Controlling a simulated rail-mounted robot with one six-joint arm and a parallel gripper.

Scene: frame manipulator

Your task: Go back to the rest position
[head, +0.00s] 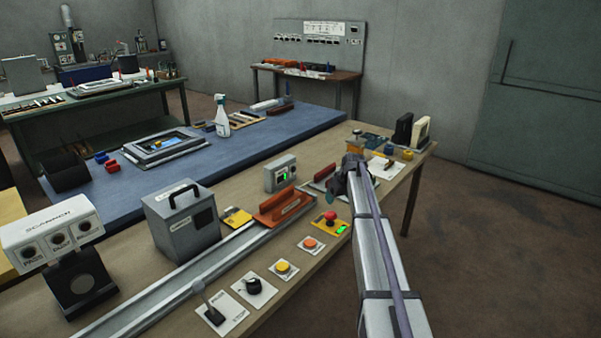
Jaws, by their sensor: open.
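My arm reaches in from the bottom right, over the right edge of the wooden bench (262,318). My gripper (350,168) is at its far end, above the bench's right part, near a flat tray-like plate (318,184). The fingers are small and dark in this view. They are open, and I see nothing held between them. The arm hides part of the bench behind it.
An emergency-stop box (330,224), orange-handled fixture (278,206), green-lit meter (281,174) and grey case (182,220) stand on the bench. A scanner (55,240) stands at left. A spray bottle (222,118) stands on the blue mat (270,133). Floor at right is clear.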

